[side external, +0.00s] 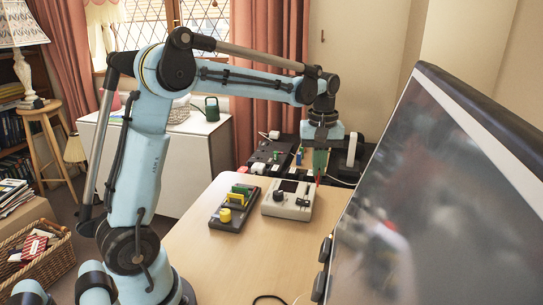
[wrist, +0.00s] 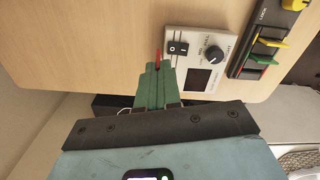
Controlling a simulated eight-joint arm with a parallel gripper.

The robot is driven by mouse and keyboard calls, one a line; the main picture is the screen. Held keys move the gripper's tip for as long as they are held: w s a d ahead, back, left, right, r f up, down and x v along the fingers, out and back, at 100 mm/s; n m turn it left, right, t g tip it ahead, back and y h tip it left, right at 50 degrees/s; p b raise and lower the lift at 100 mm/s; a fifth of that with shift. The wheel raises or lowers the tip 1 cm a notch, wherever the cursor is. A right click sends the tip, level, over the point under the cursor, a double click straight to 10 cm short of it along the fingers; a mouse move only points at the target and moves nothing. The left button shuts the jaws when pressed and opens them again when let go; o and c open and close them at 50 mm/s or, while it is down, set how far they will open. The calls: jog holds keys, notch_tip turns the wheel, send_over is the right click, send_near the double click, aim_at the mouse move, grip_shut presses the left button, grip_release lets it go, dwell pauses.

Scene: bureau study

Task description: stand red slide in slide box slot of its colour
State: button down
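My gripper (side external: 320,160) is above the far right part of the desk, fingers pointing down. In the wrist view its green fingers (wrist: 155,82) are close together on a thin red slide (wrist: 157,57), whose end sticks out past the fingertips. The red slide (side external: 318,177) also shows just below the fingers in the side view. The dark slide box (side external: 222,222) lies on the desk to the left, apart from my gripper. It carries upright yellow and green slides (side external: 240,195) and a round yellow knob (side external: 225,215).
A white device (side external: 288,205) with a dark screen, a knob and a switch sits between the slide box and my gripper. Dark equipment (side external: 270,152) stands beyond the desk's far edge. A large monitor (side external: 420,190) fills the right. The near desk is mostly clear.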

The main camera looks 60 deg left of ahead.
jog(key=shift+s+a+f+n, duration=1.25)
jog(key=shift+s+a+n, duration=0.55)
jog(key=shift+a+n, duration=1.05)
jog(key=shift+s+a+f+n, duration=1.3)
jog(key=shift+s+a+n, duration=0.7)
jog(key=shift+a, duration=1.3)
jog(key=shift+s+a+f+n, duration=1.25)
jog(key=shift+s+a+n, duration=0.35)
jog(key=shift+a+n, duration=1.35)
jog(key=shift+a+f, duration=0.15)
jog(key=shift+f, duration=1.4)
jog(key=c, duration=1.2)
grip_release()
jog(key=shift+c, duration=0.2)
jog(key=shift+o, duration=0.4)
jog(key=shift+o, duration=0.7)
